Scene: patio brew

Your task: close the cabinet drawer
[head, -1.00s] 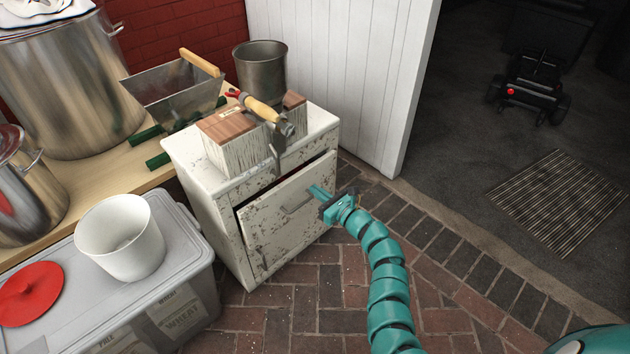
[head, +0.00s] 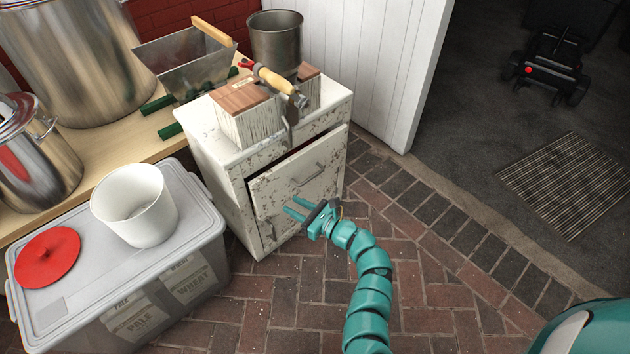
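The white, worn cabinet (head: 222,190) stands against the wall in the head view. Its top drawer (head: 273,190) is partly pulled out, with a dark gap along its upper edge. A metal handle (head: 308,177) is on the drawer front. My gripper (head: 290,209) is at the end of the teal arm, in front of the cabinet and just below the drawer handle. Its two fingers are apart with nothing seen between them. I cannot tell whether the fingertips touch the cabinet front.
A grey lidded bin (head: 200,225) with a white bucket (head: 134,207) stands at left. The brick floor (head: 420,290) at right is clear.

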